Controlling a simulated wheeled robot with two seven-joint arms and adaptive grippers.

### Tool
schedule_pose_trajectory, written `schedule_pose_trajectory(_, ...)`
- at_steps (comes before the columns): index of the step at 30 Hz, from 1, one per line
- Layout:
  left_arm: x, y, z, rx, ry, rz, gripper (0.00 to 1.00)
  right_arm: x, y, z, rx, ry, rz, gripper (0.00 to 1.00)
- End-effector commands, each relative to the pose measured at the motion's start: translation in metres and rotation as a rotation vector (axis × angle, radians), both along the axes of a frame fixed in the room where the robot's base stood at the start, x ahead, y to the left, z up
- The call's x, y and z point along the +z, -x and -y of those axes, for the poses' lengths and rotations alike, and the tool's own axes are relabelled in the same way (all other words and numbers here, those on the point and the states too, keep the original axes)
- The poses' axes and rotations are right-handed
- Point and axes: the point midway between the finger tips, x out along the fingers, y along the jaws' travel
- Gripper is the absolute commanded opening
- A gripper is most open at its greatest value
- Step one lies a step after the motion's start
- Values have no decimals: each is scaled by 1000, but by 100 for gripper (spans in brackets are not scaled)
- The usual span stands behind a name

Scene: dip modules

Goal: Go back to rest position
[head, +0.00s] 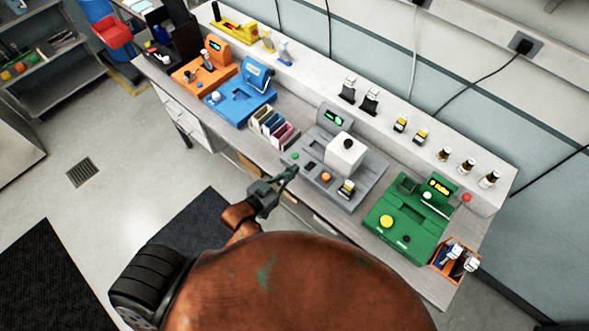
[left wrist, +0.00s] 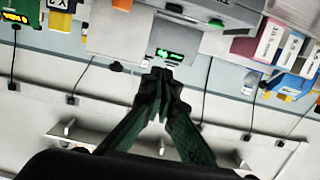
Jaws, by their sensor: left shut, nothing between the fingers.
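My left gripper (head: 290,173) is in front of the bench, near the front edge of the grey module (head: 352,188). Its green fingers are together and hold nothing. In the left wrist view the fingertips of this gripper (left wrist: 162,78) meet below the small green display of the grey module (left wrist: 188,40), with that view turned upside down. I cannot tell the exact gap between the fingers and the bench edge. My right gripper does not show in either view.
The bench carries an orange module (head: 190,75), a blue module (head: 240,105), a rack of coloured boxes (head: 273,127) and a green module (head: 408,225). An orange bin (head: 440,262) stands at the right end. Small bottles (head: 467,167) line the back shelf. Floor in front is open.

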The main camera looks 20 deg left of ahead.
Motion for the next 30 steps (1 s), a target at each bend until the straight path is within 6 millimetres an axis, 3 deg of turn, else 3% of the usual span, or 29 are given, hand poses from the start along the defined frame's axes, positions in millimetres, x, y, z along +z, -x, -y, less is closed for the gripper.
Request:
schedule_pose_trajectory(13, -1, 0, 0, 0, -1, -4, 0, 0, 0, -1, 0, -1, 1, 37)
schedule_pose_trajectory(17, -11, 8, -5, 5, -26, -70, 0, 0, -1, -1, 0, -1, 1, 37)
schedule_pose_trajectory(20, -31, 26, -19, 22, -72, -198, 0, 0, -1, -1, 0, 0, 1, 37)
schedule_pose_trajectory(24, -63, 70, -54, 84, -151, -446, 0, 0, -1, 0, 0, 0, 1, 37)
schedule_pose_trajectory(30, -86, 131, -96, 181, -215, -707, 0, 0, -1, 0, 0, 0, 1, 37)
